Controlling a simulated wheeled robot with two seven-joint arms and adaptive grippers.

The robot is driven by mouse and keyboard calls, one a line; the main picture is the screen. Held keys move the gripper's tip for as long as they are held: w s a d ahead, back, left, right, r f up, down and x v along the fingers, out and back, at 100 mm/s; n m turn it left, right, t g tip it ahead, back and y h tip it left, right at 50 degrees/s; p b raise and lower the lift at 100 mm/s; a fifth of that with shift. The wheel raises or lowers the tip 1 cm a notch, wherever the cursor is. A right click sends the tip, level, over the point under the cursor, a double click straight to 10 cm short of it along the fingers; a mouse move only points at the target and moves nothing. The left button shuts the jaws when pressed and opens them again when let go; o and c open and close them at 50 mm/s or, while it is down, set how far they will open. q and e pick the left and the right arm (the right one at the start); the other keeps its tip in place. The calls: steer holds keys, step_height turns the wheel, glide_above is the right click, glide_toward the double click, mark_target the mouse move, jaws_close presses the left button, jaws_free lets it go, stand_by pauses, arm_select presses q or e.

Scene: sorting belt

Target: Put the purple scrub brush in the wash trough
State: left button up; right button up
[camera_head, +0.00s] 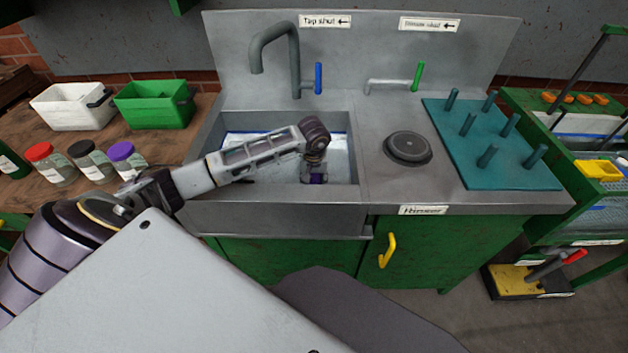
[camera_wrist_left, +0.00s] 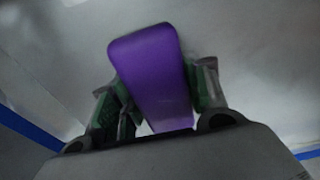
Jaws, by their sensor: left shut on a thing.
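The purple scrub brush (camera_wrist_left: 155,75) is held between the fingers of my left gripper (camera_wrist_left: 155,110) in the left wrist view. In the head view a small purple part of the brush (camera_head: 316,179) shows below my left wrist. My left gripper (camera_head: 315,170) is inside the outline of the grey wash trough (camera_head: 280,196), over its right part, and is shut on the brush. The gripper's fingers are mostly hidden by my wrist in the head view. Whether the brush touches the trough floor cannot be told. My right gripper is not in view.
A grey tap (camera_head: 294,60) with a blue lever (camera_head: 318,78) stands behind the trough. A round black lid (camera_head: 408,147) and a teal peg board (camera_head: 490,165) are on the right. Jars and a green bin (camera_head: 155,105) stand on the left bench.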

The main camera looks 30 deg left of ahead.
arm_select(q)
steer(key=shift+f, duration=0.1)
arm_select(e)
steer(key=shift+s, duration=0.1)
arm_select(q)
steer(key=o, duration=0.9)
steer(key=shift+o, duration=1.2)
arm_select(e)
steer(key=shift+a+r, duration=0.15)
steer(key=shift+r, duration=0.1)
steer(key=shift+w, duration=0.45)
